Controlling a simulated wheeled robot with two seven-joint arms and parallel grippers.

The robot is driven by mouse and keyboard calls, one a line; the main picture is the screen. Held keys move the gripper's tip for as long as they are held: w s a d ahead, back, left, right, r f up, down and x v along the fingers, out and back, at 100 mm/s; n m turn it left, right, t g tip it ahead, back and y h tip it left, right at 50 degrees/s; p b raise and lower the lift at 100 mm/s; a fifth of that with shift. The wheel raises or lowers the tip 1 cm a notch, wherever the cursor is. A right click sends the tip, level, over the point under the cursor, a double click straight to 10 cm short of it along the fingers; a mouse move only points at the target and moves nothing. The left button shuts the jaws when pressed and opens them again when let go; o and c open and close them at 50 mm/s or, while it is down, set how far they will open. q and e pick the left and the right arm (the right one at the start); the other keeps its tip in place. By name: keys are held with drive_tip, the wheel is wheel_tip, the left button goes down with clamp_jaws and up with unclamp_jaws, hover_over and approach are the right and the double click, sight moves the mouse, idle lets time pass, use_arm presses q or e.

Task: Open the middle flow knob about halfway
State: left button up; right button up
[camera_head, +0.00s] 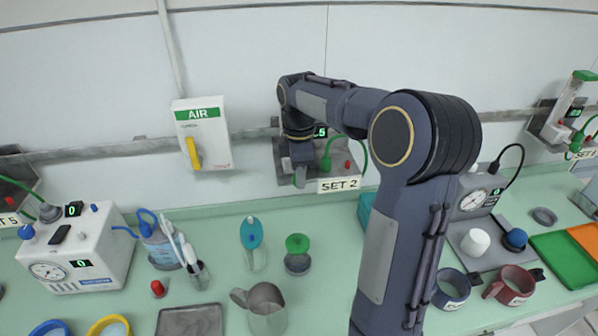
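The middle flow unit (358,150) is on the wall rail above the label SET 2 (338,185). Its green display (320,132) is partly covered by my arm; only a ".5" is readable. A green hose (327,160) and a small red part (347,165) show on its right side. My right gripper (300,172) is at the left part of this unit, pointing down in front of it. The unit's knob is hidden behind my wrist, so I cannot tell whether the fingers touch it or are open or shut. My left gripper is not in view.
Other flow units sit at the right (556,122) and the far left edge. An AIR box (203,150) with a yellow lever (193,153) hangs left.

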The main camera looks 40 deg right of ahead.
sight(289, 184)
drive_tip(key=c, duration=0.6)
drive_tip(key=shift+w+a+h, duration=0.1)
drive_tip(key=shift+h, duration=0.2)
drive_tip(key=g+h, duration=0.2)
drive_tip(key=h, duration=0.1)
drive_tip(key=shift+w+a+f, duration=0.2)
drive_tip(key=shift+a, duration=0.2)
drive_tip(key=h, duration=0.1)
drive_tip(key=g+h, duration=0.2)
drive_tip(key=h, duration=0.1)
drive_tip(key=shift+w+a+f, duration=0.15)
drive_tip(key=shift+a+f, duration=0.2)
drive_tip(key=g+h, duration=0.2)
drive_tip(key=h, duration=0.1)
drive_tip(key=f+g+h, duration=0.1)
drive_tip(key=h, duration=0.1)
drive_tip(key=shift+w+a, duration=0.1)
drive_tip(key=shift+a, duration=0.2)
drive_tip(key=shift+f+g+h, duration=0.3)
drive_tip(key=shift+g+h, duration=0.3)
drive_tip(key=shift+h, duration=0.5)
drive_tip(key=shift+f+g+h, duration=0.25)
drive_tip(key=shift+g+h, duration=0.35)
drive_tip(key=shift+h, duration=0.5)
